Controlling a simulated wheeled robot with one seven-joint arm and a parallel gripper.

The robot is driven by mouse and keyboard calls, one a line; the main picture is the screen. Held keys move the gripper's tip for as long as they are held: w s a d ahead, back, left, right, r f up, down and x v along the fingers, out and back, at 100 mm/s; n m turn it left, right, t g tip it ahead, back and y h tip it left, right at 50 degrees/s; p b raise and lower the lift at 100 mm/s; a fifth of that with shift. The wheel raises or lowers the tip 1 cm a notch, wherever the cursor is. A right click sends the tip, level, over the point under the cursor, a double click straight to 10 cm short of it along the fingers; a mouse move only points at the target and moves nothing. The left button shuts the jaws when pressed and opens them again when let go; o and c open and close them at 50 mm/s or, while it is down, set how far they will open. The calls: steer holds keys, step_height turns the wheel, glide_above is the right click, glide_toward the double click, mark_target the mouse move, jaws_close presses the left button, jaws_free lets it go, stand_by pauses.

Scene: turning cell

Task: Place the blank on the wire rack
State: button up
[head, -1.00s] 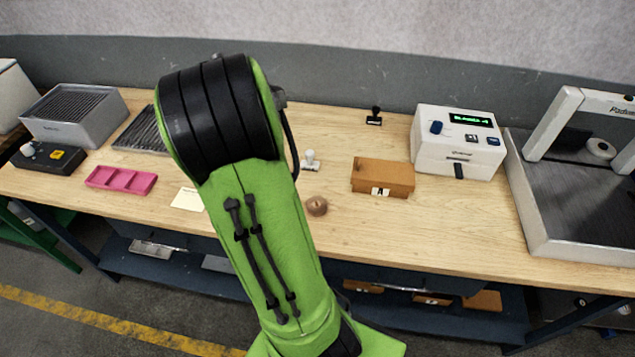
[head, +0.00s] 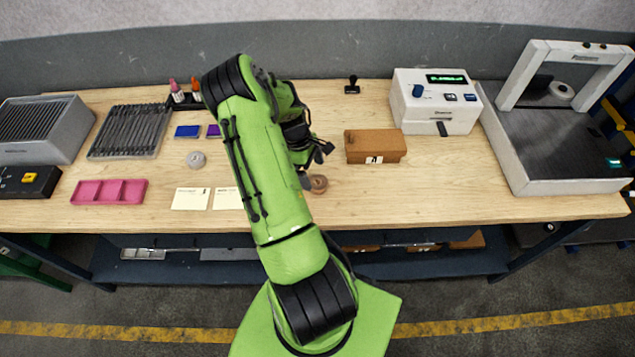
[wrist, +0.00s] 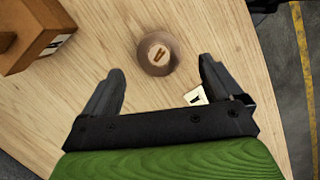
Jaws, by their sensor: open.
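A small round brown piece, which I take to be the blank (head: 318,183), stands on the bench just right of my arm. In the wrist view the blank (wrist: 158,54) shows from above, with a pale top and a dark mark. My gripper (wrist: 161,68) is open and empty, its fingers apart on either side of the near edge of the blank in that picture. I cannot tell its height above it. In the head view my gripper (head: 318,152) is partly hidden by my arm. The dark wire rack (head: 128,146) lies flat at the left, with long thin bars.
A brown box (head: 375,145) with a label stands right of the blank. A white device (head: 435,105) and a grey framed machine (head: 555,150) are farther right. A pink tray (head: 108,192), cards (head: 190,199), a grey disc (head: 196,160) and a slatted grey box (head: 40,130) are left.

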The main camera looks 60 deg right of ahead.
mark_target(318, 182)
steer(key=x, duration=0.4)
steer(key=shift+s+d+f+p, duration=0.1)
steer(key=shift+s+f+p, duration=0.1)
steer(key=shift+p, duration=0.15)
steer(key=shift+r, duration=0.1)
steer(key=c, duration=1.3)
step_height(318, 182, up, 10)
steer(key=shift+b, duration=0.45)
steer(key=shift+c, duration=0.2)
